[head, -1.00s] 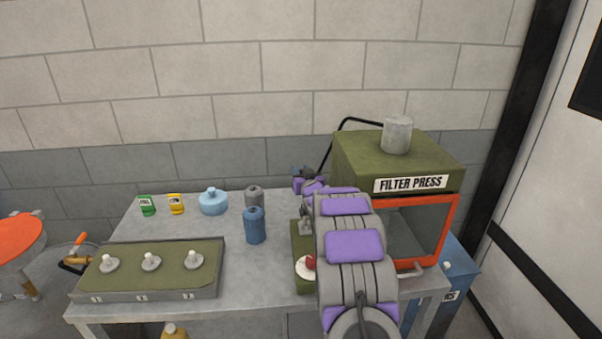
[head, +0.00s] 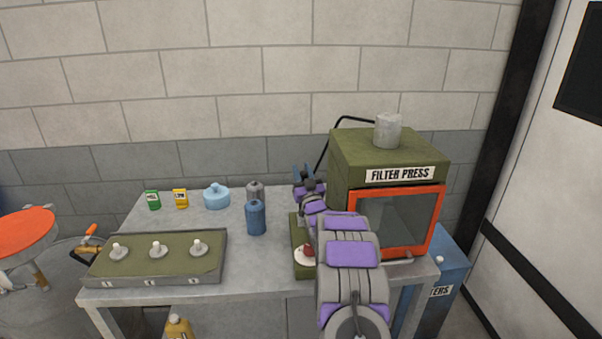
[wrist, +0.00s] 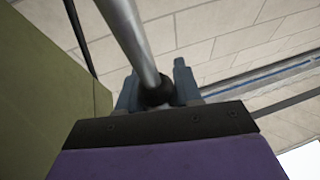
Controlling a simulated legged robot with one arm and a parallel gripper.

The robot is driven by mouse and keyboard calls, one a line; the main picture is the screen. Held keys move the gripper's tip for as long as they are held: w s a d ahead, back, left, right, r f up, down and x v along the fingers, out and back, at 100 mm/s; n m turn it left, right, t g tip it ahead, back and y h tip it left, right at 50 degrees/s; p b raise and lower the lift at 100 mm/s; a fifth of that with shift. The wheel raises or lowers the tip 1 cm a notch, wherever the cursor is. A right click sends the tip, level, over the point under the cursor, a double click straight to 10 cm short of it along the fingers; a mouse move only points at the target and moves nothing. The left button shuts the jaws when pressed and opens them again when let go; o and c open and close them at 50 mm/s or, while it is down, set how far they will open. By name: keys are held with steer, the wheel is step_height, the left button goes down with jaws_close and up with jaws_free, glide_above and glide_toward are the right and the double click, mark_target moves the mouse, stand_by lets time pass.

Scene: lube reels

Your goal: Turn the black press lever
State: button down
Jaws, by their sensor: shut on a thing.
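The filter press (head: 385,155) is a green box with an orange-framed glass door at the table's right end. My gripper (head: 303,172) is beside its left wall, with blue-grey fingers pointing up. In the wrist view, my gripper (wrist: 158,92) is shut on the black ball knob (wrist: 157,93) of a grey metal rod (wrist: 128,32), apparently the press lever. The rod runs up and left from the knob. In the head view the dark knob (head: 309,184) shows small at the fingers; the rod is hard to make out there.
A thin black bent line (head: 345,118) runs from the press top down behind my gripper. A green base (head: 299,232) lies below my arm.

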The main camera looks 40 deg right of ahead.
steer(key=shift+s+a+t, duration=0.1)
steer(key=shift+s+t, duration=0.3)
steer(key=shift+s, duration=0.1)
steer(key=shift+s+a, duration=0.2)
steer(key=shift+a, duration=0.05)
steer(key=c, duration=0.8)
jaws_free()
steer(key=shift+c, duration=0.2)
steer(key=shift+s, duration=0.1)
steer(key=p+v, duration=0.1)
steer(key=v, duration=0.6)
steer(key=shift+f, duration=0.35)
